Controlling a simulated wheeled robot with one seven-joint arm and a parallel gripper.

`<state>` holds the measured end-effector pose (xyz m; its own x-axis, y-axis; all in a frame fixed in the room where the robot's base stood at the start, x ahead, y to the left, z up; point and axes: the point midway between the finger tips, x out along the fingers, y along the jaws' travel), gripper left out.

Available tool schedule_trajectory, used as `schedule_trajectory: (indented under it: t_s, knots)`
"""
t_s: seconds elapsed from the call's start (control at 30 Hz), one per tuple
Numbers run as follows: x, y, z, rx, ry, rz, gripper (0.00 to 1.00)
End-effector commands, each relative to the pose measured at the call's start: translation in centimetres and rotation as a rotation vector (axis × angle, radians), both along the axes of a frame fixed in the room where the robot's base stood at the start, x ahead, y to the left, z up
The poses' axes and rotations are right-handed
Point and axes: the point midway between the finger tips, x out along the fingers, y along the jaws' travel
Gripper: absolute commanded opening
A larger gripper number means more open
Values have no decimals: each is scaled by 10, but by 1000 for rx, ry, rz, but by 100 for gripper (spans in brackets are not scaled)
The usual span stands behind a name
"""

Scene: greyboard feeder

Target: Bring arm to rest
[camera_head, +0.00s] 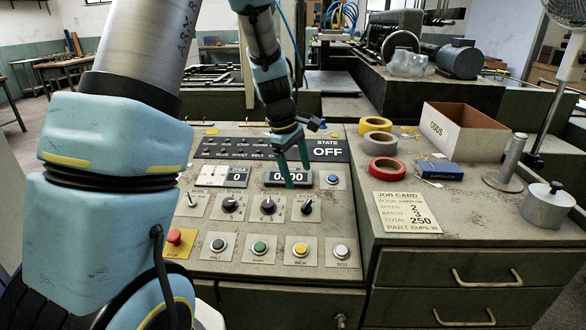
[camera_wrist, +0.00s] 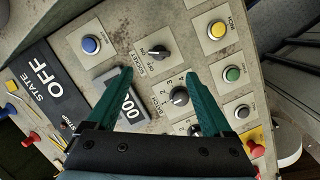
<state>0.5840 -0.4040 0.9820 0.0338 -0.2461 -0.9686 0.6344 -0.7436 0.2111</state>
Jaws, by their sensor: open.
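My gripper (camera_head: 296,166) hangs over the upper middle of the control panel (camera_head: 222,268), its green fingers in front of the counter display (camera_head: 270,177). In the wrist view the gripper (camera_wrist: 160,72) is open and empty, with its two green fingers spread wide. The batch knob (camera_wrist: 180,96) shows between the fingers, and another black knob (camera_wrist: 158,52) lies just beyond. I cannot tell whether the fingertips touch the panel. My arm covers the left side of the head view.
The state display (camera_head: 326,150) reads OFF. A red stop button (camera_head: 174,237) and several push buttons line the panel's front. To the right stand tape rolls (camera_head: 384,170), an open box (camera_head: 462,122), a job card (camera_head: 404,212) and a metal pot (camera_head: 547,205). Machinery (camera_head: 400,45) stands behind.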

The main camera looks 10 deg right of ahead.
Motion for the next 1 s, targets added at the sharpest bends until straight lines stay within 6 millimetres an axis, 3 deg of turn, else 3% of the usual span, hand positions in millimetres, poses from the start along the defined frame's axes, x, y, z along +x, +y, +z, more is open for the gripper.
schedule_trajectory:
  t_s: [0.07,0.13,0.23,0.4,0.5,0.67,1.0]
  knots:
    - [-1,12,3,7,-12,-21,85]
    - [-6,37,8,28,-35,-71,85]
    - [-23,91,17,77,-85,-200,85]
    - [-71,180,27,186,-161,-484,85]
    - [-99,215,28,240,-187,-627,85]
    - [-123,239,28,283,-202,-754,85]
    - [-125,241,28,288,-203,-770,85]
